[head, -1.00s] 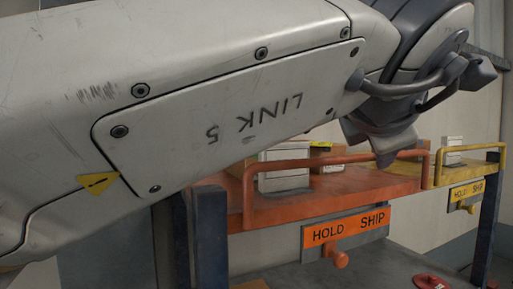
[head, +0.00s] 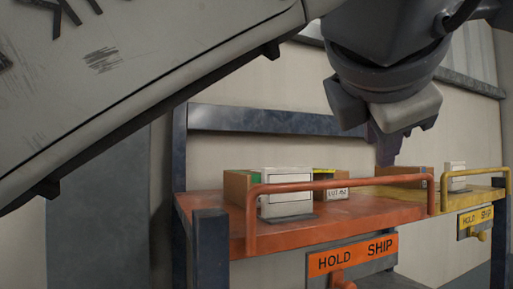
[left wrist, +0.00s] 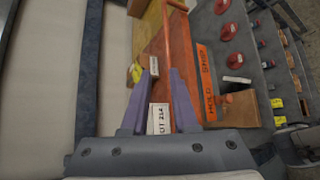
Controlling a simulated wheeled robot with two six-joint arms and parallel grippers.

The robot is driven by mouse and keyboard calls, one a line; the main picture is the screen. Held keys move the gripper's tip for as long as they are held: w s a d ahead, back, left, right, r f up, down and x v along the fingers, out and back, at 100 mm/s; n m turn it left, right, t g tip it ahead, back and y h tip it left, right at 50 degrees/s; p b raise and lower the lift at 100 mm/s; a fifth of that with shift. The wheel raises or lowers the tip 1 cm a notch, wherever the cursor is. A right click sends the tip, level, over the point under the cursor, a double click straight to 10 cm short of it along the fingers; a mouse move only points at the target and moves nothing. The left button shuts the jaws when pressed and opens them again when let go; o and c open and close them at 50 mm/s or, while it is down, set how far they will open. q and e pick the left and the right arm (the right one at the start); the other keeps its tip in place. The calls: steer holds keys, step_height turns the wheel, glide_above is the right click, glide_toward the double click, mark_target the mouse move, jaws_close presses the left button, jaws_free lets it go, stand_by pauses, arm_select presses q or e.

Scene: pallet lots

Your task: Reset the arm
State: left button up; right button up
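My left arm comes in from the left across the top of the head view. My left gripper (head: 386,158) points down above the back of the orange shelf (head: 345,211). In the left wrist view its two purple fingers (left wrist: 157,80) stand apart, so it is open. A white label with black writing (left wrist: 158,118) shows between the fingers, apparently on a box below; I see no grip on it. My right gripper is in neither view.
A white box (head: 287,192) and cardboard boxes (head: 336,193) stand on the orange shelf behind its rail (head: 330,181). A yellow shelf (head: 483,196) with a white box (head: 456,177) adjoins at right. HOLD SHIP signs (head: 352,255) hang in front. Red knobs (left wrist: 228,31) line a grey surface.

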arm_select(q)
steer(key=shift+s+a+r, duration=0.2)
steer(key=shift+s+a, duration=0.15)
steer(key=shift+s, duration=0.25)
